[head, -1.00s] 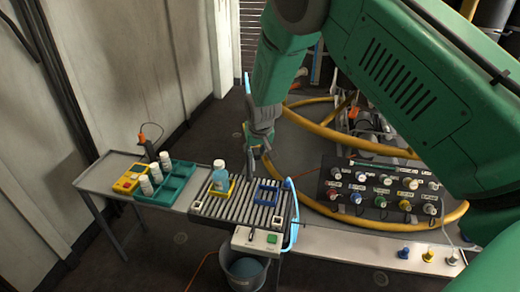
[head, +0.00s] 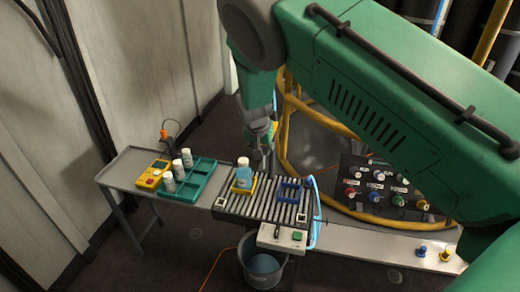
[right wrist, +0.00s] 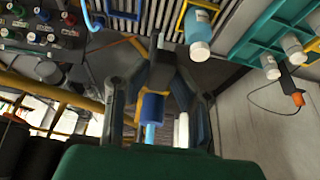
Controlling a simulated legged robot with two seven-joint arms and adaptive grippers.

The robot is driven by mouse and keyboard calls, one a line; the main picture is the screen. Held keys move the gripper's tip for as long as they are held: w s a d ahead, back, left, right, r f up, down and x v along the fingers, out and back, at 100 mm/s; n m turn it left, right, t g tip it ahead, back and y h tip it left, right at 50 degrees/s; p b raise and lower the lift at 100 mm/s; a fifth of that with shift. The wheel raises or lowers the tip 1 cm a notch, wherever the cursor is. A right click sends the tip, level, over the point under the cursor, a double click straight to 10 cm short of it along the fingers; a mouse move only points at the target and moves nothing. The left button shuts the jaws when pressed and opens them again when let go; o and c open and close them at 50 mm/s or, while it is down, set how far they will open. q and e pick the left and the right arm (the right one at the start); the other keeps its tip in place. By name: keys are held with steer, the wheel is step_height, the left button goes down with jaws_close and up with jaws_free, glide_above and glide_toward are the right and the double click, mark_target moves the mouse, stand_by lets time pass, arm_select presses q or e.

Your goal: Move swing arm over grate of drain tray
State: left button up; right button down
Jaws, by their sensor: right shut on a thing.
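The drain tray (head: 228,207) has a grate of metal slats (head: 266,207) and stands at the middle of the head view. A blue bottle (head: 243,176) sits in a yellow frame on it, beside an empty dark-blue frame (head: 290,190). My right gripper (head: 262,157) is just behind the tray's back edge. In the right wrist view its fingers (right wrist: 160,55) close together, with a blue cylinder (right wrist: 152,105) on a light-blue rod and a white rod (right wrist: 182,130) between them. The fingers hide much of the held thing; I cannot tell for certain that it is the swing arm. My left gripper is out of view.
A side table (head: 125,165) at left carries a teal rack (head: 197,185) with white bottles and a yellow device (head: 153,176). A bucket (head: 262,268) hangs below the tray. A panel of knobs (head: 380,187) and yellow hoses (head: 284,140) stand at right.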

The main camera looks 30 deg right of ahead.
steer(key=c, duration=1.4)
jaws_free()
steer(key=shift+w+f, duration=0.1)
steer(key=v, duration=1.1)
steer(key=shift+r, duration=0.4)
